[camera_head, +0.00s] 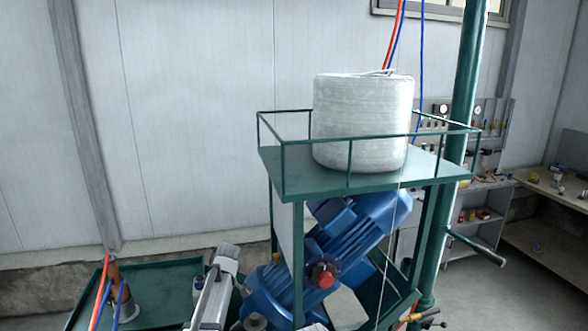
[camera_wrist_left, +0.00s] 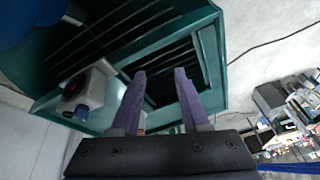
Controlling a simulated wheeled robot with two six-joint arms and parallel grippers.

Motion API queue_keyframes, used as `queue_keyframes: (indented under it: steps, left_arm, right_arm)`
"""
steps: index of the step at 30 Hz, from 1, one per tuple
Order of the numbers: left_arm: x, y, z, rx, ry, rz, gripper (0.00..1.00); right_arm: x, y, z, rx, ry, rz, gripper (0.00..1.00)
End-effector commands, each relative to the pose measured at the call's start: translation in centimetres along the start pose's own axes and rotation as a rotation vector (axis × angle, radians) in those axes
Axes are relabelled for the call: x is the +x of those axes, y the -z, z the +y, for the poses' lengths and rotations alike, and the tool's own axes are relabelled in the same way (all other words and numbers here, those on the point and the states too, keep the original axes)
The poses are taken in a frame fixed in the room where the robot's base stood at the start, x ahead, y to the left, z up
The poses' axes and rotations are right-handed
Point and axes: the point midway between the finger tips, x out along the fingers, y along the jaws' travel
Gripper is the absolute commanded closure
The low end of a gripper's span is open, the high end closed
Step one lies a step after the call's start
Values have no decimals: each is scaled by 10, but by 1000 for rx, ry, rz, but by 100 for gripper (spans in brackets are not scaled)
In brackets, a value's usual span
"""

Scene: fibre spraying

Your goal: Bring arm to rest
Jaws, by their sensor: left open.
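My left gripper (camera_wrist_left: 160,76) shows in the left wrist view with its two purple fingers apart and nothing between them. Behind the fingertips is a green metal frame (camera_wrist_left: 205,55) with dark slats. Whether the fingers touch it I cannot tell. My right gripper is in neither view. In the head view a white fibre spool (camera_head: 362,120) stands upright on the railed green stand (camera_head: 285,162). A blue motor (camera_head: 350,225) sits tilted below it, with a red button (camera_head: 322,275) in front.
A green tray (camera_head: 165,285) with a brown cone-like part is at the lower left. A green post (camera_head: 462,100) rises right of the stand. A shelf unit (camera_head: 478,215) and a workbench (camera_head: 545,190) with small items are at the right. A grey box with a dark knob (camera_wrist_left: 85,90) is left of the fingers.

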Motion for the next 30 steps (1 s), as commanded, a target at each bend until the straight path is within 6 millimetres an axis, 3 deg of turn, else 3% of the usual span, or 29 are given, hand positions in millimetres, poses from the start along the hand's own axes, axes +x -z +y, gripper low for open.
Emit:
queue_keyframes:
  steps: [1,8,15,18,24,30]
  left_arm:
    - [11,-18,-11,64,-7,-8,55]
    - [40,-95,-58,471,-49,-45,55]
    - [93,-205,-147,1165,-142,-84,55]
    - [108,-235,-179,1412,-182,-90,55]
    - [124,-267,-215,1711,-236,-91,55]
    - [124,-272,-221,1780,-248,-90,55]
  right_arm:
    - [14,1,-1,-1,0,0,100]
    - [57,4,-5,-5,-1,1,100]
    - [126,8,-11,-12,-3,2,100]
    - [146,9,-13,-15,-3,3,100]
    - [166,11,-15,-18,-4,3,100]
    - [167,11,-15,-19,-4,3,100]
